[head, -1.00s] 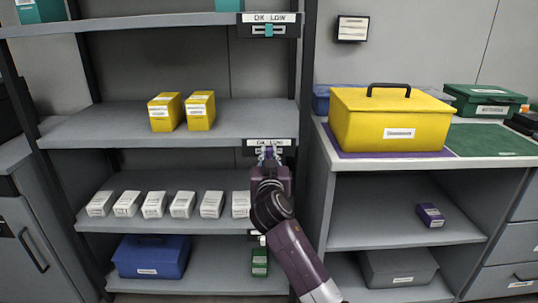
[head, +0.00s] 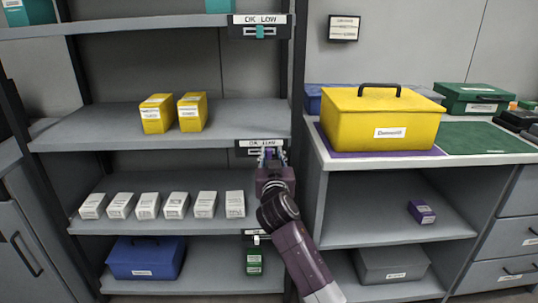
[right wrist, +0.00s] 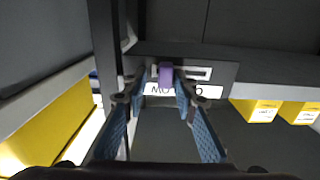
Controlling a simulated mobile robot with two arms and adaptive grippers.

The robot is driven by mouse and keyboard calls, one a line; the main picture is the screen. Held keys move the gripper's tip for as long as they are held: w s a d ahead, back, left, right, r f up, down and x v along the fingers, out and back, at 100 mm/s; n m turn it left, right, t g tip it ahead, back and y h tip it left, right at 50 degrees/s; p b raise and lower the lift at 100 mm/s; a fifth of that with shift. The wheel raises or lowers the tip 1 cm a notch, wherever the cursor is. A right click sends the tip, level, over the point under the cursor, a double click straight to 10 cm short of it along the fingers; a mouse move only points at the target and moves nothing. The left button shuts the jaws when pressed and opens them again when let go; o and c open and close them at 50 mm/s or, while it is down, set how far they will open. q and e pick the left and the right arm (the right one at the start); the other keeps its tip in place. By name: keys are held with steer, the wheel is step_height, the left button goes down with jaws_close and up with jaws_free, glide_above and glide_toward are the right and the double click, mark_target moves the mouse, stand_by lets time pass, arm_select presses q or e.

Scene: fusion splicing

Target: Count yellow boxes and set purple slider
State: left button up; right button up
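Two yellow boxes (head: 157,114) (head: 193,112) with white labels stand side by side on the middle shelf. A dark slider plate with a white label is on that shelf's front edge (head: 245,149); it also shows upside down in the right wrist view (right wrist: 225,75). The purple slider (right wrist: 166,75) sits toward the left part of its slot in that view. My right gripper (head: 267,152) is at the plate, its fingers apart on either side of the slider (right wrist: 160,80). I cannot tell whether they touch it. My left gripper is out of view.
Another plate with a teal slider (head: 260,32) is on the top shelf. White boxes (head: 148,205) line the shelf below; a blue case (head: 146,258) and green box (head: 254,262) are lower. A large yellow case (head: 380,125) stands on the right counter, beyond a dark upright post (head: 302,80).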

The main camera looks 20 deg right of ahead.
steer(key=shift+s+a, duration=0.1)
steer(key=shift+s+a, duration=0.1)
steer(key=shift+s, duration=0.15)
steer(key=v, duration=1.1)
steer(key=shift+s, duration=0.15)
